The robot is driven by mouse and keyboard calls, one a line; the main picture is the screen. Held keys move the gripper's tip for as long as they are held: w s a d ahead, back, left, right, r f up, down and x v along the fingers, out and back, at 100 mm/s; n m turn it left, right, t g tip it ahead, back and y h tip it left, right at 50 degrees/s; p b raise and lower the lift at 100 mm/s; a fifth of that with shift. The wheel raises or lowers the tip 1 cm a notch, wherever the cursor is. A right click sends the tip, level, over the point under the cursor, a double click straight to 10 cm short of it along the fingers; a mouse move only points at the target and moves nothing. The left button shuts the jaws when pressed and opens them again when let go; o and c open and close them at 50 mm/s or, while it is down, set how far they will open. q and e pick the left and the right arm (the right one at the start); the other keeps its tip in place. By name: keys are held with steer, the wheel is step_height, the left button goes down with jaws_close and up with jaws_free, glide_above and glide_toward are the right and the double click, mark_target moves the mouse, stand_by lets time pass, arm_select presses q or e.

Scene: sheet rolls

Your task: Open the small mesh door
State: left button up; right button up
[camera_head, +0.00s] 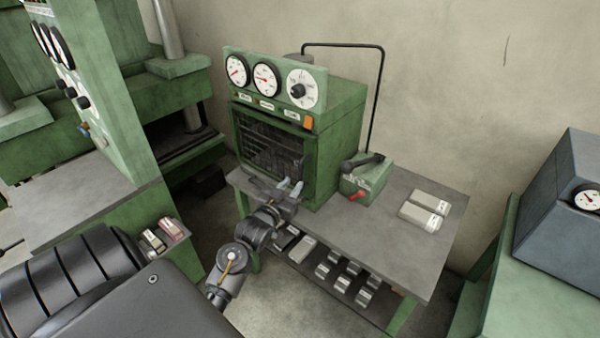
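The small mesh door (272,143) is a dark grille in a green frame on the front of a green cabinet (340,130) with dials above. It looks closed. The cabinet stands on a grey-topped table (390,235). My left gripper (291,187) is in front of the door's lower right part, with its light fingertips close to the door frame. The fingers look slightly apart with nothing between them. I cannot tell whether they touch the door. My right gripper is not in view.
A small green box with a black lever and red knob (366,180) stands right of the cabinet. Two pale blocks (424,209) lie farther right. Several blocks (345,275) lie on the lower shelf. A large green press (120,100) stands left, and a grey box (565,200) right.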

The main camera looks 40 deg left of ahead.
mark_target(299, 176)
arm_select(q)
steer(key=p+x, duration=0.1)
steer(key=x, duration=0.5)
jaws_close()
